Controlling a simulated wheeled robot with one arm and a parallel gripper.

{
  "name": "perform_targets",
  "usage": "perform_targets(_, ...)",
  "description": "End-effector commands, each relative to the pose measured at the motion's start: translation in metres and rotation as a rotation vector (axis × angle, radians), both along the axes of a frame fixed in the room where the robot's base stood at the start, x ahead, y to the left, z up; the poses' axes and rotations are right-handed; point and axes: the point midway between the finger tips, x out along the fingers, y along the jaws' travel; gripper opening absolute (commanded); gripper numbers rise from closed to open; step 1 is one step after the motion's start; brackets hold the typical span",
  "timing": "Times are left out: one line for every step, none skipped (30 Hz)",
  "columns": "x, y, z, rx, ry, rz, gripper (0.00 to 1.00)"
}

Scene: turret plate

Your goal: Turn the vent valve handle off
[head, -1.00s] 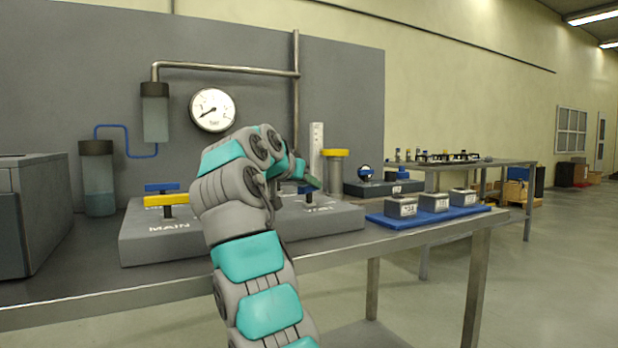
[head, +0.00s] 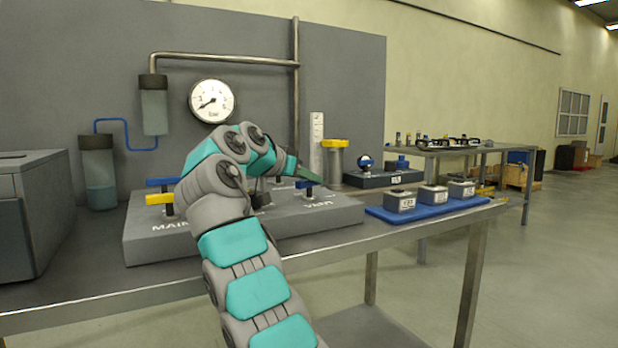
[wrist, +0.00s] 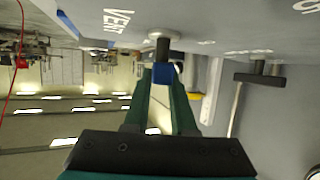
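The vent valve has a short blue handle (head: 307,184) on a dark stem, at the right of the grey valve block (head: 335,214). In the wrist view the blue handle (wrist: 163,73) shows nearly end-on beside the VENT label (wrist: 117,20). My gripper (head: 312,175) reaches over the block close to this handle. In the wrist view its two green fingers (wrist: 163,88) look parted, with the blue handle at or just beyond their tips. I cannot tell whether they touch it.
A yellow handle (head: 159,198) by the MAIN label and a blue handle (head: 163,182) stand at the block's left. A dark handle (wrist: 260,79) stands farther along. A gauge (head: 212,101) hangs behind. A blue tray (head: 433,212) with small boxes lies right.

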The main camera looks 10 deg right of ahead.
Motion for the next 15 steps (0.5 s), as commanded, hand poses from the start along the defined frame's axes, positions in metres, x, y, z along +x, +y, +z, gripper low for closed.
perform_targets(0.0, 0.0003, 0.0, 0.0, 0.0, 0.0, 0.3)
perform_targets(0.0001, 0.0002, -0.0001, 0.0, 0.0, 0.0, 0.34)
perform_targets(0.0, 0.0002, 0.0001, 0.0, 0.0, 0.0, 0.38)
perform_targets(-0.0001, 0.0001, 0.0001, 0.0, 0.0, 0.0, 0.42)
perform_targets(-0.0001, 0.0001, 0.0, 0.0, 0.0, 0.0, 0.45)
perform_targets(-0.0001, 0.0001, 0.0, 0.0, 0.0, 0.0, 0.49)
perform_targets(-0.0001, 0.0001, 0.0, 0.0, 0.0, 0.0, 0.53)
perform_targets(-0.0001, 0.0001, 0.0, 0.0, 0.0, 0.0, 0.53)
perform_targets(-0.0001, -0.0001, 0.0, 0.0, 0.0, 0.0, 0.53)
perform_targets(-0.0001, -0.0001, 0.0, 0.001, 0.001, 0.0, 0.53)
perform_targets(-0.0001, -0.0001, 0.0, 0.001, 0.001, 0.0, 0.53)
perform_targets(-0.0001, -0.0001, 0.0, 0.001, 0.001, 0.0, 0.53)
perform_targets(-0.0001, -0.0001, 0.0, 0.001, 0.001, 0.0, 0.53)
perform_targets(-0.0002, 0.0001, 0.0001, 0.0, 0.0, 0.0, 0.53)
perform_targets(-0.0006, 0.0004, 0.0003, 0.001, 0.001, 0.0, 0.53)
